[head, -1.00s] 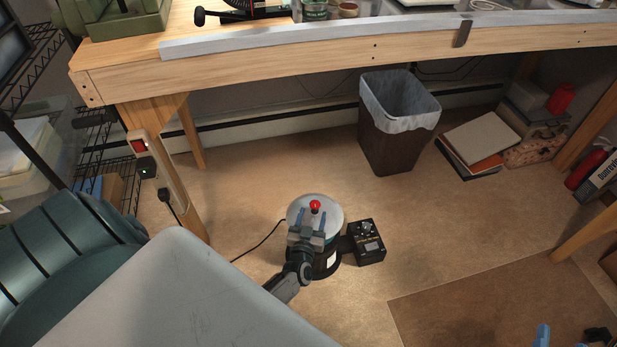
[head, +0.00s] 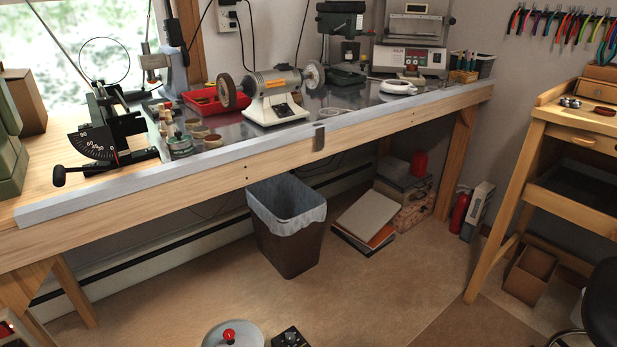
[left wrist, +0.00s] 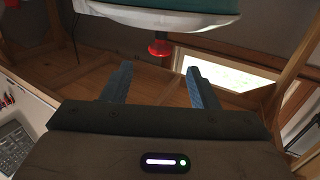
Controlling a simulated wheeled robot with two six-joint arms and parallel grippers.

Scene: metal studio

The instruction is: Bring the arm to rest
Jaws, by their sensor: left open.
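My left gripper (left wrist: 160,84) shows only in the left wrist view. Its two blue-grey fingers are spread wide, with nothing between them. Past the fingertips is a red knob (left wrist: 160,48) on a white round lid (left wrist: 150,16); a gap shows between knob and fingers. The head view shows a round lid (head: 212,337) with a red knob (head: 229,335) at the bottom edge, its container cut off. Neither arm is in the head view. My right gripper is in no current view.
A long wooden workbench (head: 240,178) with a bench grinder (head: 275,95) crosses the head view. A bin (head: 287,245) stands under it. A small black control box (head: 290,338) sits beside the lid. A wooden desk (head: 580,125) and black stool (head: 603,300) stand right.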

